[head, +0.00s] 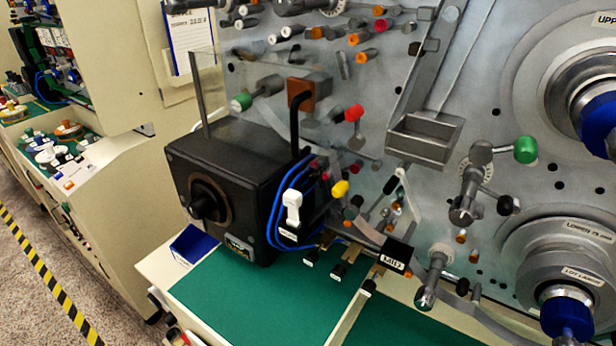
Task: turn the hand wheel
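My gripper is not in view. I cannot tell for sure which part is the hand wheel. At the right edge of the head view, an upper round metal spindle (577,83) with a blue hub (602,122) is partly cut off. Below it is a lower round metal spindle (553,262) with a blue end (567,317), cut off at the right. A round black knob (208,200) sits on the front of a black box (240,165) at left centre. Nothing touches these parts.
A grey panel carries many rollers and a crank-like arm with a green knob (525,149). A metal tray (425,137) juts out at centre. A green mat (225,300) covers the bench below. Open floor (40,300) lies at the left.

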